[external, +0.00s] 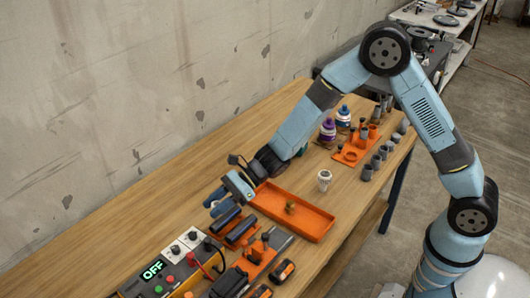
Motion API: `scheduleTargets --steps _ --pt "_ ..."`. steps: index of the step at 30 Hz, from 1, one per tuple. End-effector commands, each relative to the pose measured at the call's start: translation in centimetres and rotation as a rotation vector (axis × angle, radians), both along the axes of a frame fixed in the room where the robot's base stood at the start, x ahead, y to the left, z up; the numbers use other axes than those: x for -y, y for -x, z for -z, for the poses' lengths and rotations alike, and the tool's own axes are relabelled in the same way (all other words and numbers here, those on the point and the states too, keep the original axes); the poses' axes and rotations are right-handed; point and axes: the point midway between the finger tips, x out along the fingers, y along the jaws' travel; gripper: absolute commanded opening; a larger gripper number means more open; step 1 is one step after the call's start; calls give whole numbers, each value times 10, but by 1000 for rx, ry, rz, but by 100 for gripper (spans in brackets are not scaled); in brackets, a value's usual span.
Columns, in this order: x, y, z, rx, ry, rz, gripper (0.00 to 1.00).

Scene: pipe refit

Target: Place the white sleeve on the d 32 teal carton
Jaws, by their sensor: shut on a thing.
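My gripper (222,199) is at the left of the orange tray, above the table and near the dark cylinders. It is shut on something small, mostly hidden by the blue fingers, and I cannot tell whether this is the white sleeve. A small whitish ribbed piece (324,180) stands upright on the table behind the tray, apart from my gripper. I cannot make out a carton marked d 32. A small green-teal patch (303,149) shows just beside my forearm, partly hidden by it.
The orange tray (318,233) holds a small olive-brown item (290,207). A control box (160,278) with a lit OFF display stands at the front left. An orange rack (352,153), bottles and several grey fittings stand at the far right. The table's left back is clear.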

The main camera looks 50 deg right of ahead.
Motion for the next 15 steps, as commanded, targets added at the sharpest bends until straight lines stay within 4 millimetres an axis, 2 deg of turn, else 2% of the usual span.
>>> scheduleTargets --steps 5,8,11,15 --pt "8 -2 -2 2 0 9 7" --pt "28 -8 -7 5 0 29 7" --pt "62 -16 -14 8 1 65 7" --pt "118 -25 -26 11 -1 124 7"
